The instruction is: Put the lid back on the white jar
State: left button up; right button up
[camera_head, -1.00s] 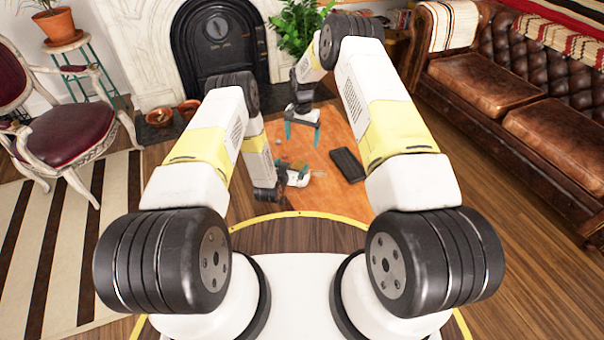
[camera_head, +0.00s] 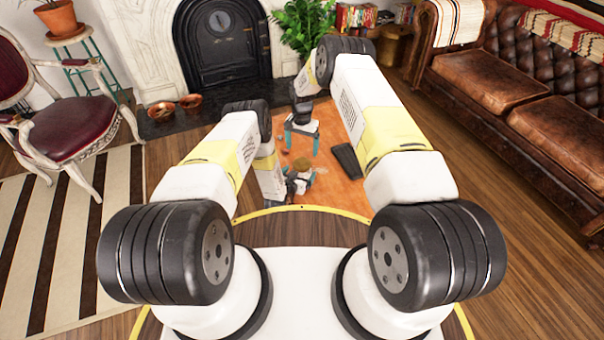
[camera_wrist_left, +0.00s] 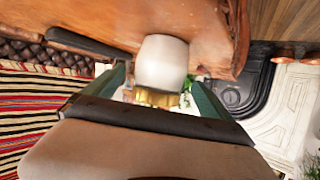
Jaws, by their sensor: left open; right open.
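The white jar (camera_wrist_left: 162,62) shows upside down in the left wrist view, on the orange-brown table top (camera_wrist_left: 205,28). It lies between the spread fingers of my left gripper (camera_wrist_left: 158,85); contact cannot be told. A gold shape (camera_wrist_left: 158,97) adjoins the jar's outline; I cannot tell whether it belongs to the jar or lies behind. In the head view my left gripper (camera_head: 299,184) is low over the table's near part, with a brown shape (camera_head: 303,165) beside it, too small to identify. My right gripper (camera_head: 302,141) is open and empty farther back. I cannot identify the lid.
A black flat object (camera_head: 346,160) lies on the table right of the grippers. Small reddish items (camera_head: 283,142) lie left of my right gripper. A leather sofa (camera_head: 490,85) stands right, a chair (camera_head: 65,130) left, and the fireplace (camera_head: 222,45) behind.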

pick_arm(q)
jog(key=shift+x, duration=1.85)
jog(key=shift+c, duration=0.3)
grip_shut()
pick_arm(e)
jog(key=n, duration=1.9)
jog(key=shift+s+n, duration=0.1)
jog(key=shift+n, duration=0.2)
jog(key=n, duration=1.6)
jog(key=shift+n, duration=0.3)
